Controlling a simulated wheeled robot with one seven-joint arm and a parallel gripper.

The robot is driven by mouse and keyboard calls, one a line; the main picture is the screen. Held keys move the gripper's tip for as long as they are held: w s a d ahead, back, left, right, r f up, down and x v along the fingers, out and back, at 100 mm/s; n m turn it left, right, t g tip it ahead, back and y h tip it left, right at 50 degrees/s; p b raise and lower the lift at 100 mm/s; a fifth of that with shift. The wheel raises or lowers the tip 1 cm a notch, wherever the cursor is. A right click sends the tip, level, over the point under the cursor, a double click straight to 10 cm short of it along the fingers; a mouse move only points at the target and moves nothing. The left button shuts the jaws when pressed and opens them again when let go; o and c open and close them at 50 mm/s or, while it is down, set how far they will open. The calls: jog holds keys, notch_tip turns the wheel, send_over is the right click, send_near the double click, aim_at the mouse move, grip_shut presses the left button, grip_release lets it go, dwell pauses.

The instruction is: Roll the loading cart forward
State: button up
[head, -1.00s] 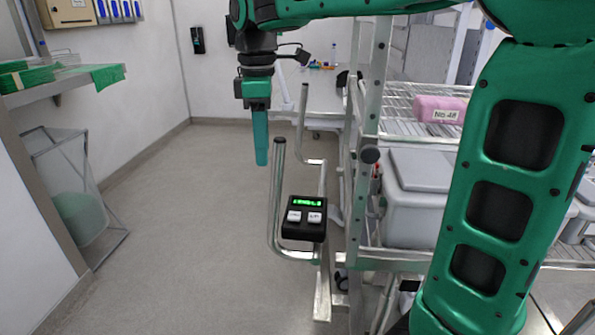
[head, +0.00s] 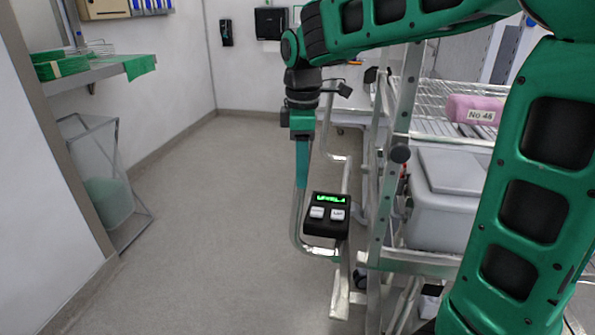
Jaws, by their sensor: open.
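The loading cart is a metal frame (head: 399,110) on the right, with wire shelves and a tubular push handle (head: 297,238) at its near left. A black control box (head: 327,213) with a green display and two pale buttons sits at the handle. My gripper (head: 301,178) points down at the handle's left upright, its teal finger overlapping the upper part of the bar. The fingers are seen edge-on, so the gap between them is hidden. The jaws are open, and I cannot tell whether they touch the bar.
A pink bundle (head: 471,109) lies on the cart's wire shelf, above a grey lidded bin (head: 440,205). A wall shelf (head: 95,72) with green trays and a wire-framed bin (head: 101,180) stand at the left. The grey floor (head: 205,230) between them and the cart is clear.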

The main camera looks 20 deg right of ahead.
jog(key=shift+f, duration=0.4)
grip_shut()
jog(key=shift+w+r, duration=0.1)
jog(key=shift+r, duration=0.05)
dwell(1.0)
